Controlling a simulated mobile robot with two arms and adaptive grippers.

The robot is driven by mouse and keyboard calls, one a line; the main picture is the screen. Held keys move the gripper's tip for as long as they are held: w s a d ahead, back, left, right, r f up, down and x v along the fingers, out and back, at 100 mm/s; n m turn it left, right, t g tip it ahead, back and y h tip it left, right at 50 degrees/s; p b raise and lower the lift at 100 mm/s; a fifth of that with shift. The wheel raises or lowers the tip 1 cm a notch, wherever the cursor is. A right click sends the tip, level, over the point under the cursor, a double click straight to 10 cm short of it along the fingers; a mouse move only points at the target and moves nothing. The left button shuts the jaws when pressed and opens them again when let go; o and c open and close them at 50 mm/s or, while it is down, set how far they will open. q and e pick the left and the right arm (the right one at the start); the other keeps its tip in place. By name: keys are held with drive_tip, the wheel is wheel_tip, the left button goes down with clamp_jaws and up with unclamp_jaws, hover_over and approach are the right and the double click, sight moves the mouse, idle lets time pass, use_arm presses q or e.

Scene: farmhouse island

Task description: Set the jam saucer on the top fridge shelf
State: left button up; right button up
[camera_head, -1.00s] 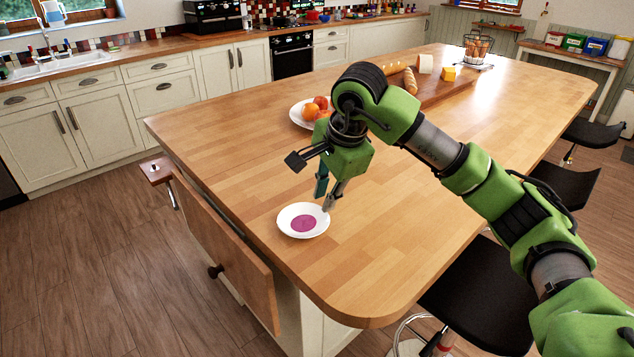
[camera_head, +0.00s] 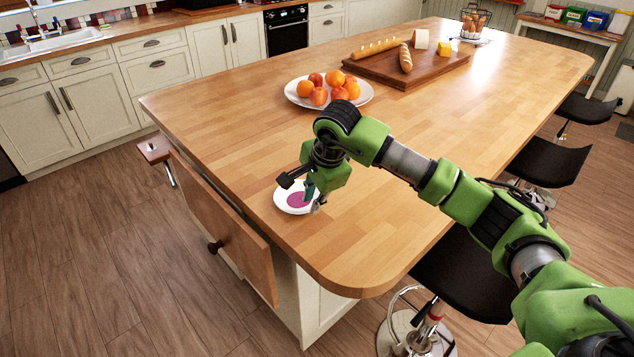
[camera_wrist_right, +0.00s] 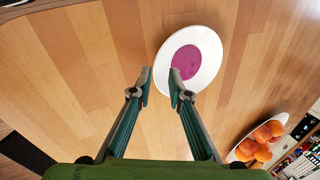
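The jam saucer (camera_head: 283,203), a white dish with purple-red jam in its middle, sits on the wooden island near its front left edge. It also shows in the right wrist view (camera_wrist_right: 205,62). My right gripper (camera_head: 314,199) is low over the saucer's right side, pointing down. In the right wrist view my right gripper (camera_wrist_right: 160,86) is open. One fingertip overlaps the saucer's rim and the other is outside it, with nothing clamped between them. Whether a finger touches the rim cannot be told. My left gripper and the fridge are not in view.
A plate of oranges and red fruit (camera_head: 329,91) stands further back on the island (camera_head: 220,125). A board (camera_head: 385,69) with bread and cheese lies beyond. Black stools (camera_head: 465,275) line the right side. The floor at left is mostly clear.

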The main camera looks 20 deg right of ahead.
sight(299, 198)
drive_tip(key=shift+x, duration=1.05)
drive_tip(key=shift+w+f, duration=0.15)
drive_tip(key=shift+f, duration=0.3)
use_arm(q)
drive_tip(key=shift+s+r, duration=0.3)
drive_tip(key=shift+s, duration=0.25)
use_arm(e)
clamp_jaws()
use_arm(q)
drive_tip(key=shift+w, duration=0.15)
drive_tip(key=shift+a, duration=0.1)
use_arm(e)
drive_tip(key=shift+a+f, duration=0.1)
drive_tip(key=shift+a, duration=0.05)
